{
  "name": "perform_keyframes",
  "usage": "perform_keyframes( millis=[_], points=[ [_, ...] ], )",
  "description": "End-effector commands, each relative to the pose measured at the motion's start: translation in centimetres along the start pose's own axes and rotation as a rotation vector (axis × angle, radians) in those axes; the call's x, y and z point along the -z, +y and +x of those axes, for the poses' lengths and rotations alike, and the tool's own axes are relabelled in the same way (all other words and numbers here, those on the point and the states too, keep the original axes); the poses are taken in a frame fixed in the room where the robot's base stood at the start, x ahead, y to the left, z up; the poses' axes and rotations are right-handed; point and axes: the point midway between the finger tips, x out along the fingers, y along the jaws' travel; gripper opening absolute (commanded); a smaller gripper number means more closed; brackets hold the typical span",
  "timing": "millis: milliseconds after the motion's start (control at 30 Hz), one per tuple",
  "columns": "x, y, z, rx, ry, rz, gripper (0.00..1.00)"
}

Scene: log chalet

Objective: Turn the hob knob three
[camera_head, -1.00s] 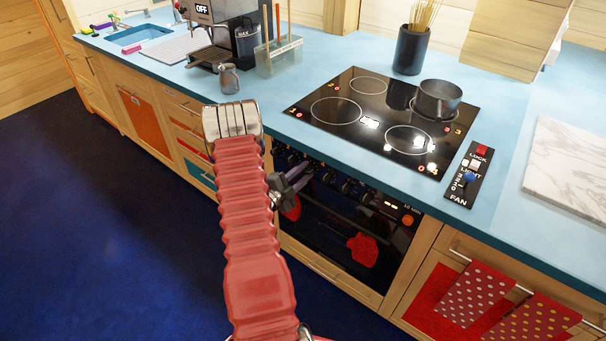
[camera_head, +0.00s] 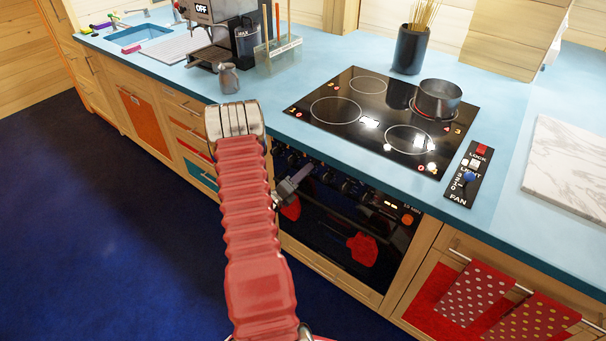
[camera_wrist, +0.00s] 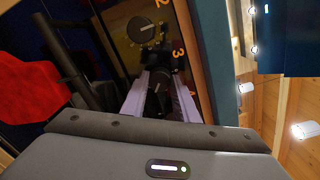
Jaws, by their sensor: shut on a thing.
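A row of dark hob knobs runs along the front edge above the oven. In the wrist view, the knob beside the orange "3" (camera_wrist: 158,86) sits between my two pale fingers, and my gripper (camera_wrist: 160,97) is shut on it. The neighbouring knob (camera_wrist: 147,30), by the "2", is clear of the fingers. In the head view, my gripper (camera_head: 290,187) is at the left part of the knob row, and the held knob is hidden there. The black glass hob (camera_head: 350,128) lies above, with a dark pot (camera_head: 438,98) on its right rear ring.
The oven front (camera_head: 335,240) has a red patch and sits below the knobs. A switch panel (camera_head: 464,175) lies right of the hob. Dotted towels (camera_head: 475,292) hang at the lower right. The blue floor at left is open.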

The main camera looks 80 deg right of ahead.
Motion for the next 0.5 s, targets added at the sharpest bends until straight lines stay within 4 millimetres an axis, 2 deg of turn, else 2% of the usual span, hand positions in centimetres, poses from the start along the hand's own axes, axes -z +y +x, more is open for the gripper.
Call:
perform_keyframes(
  millis=[500],
  points=[
    [0.2,0.54,-0.01,-0.006,-0.015,0.487,0.05]
  ],
)
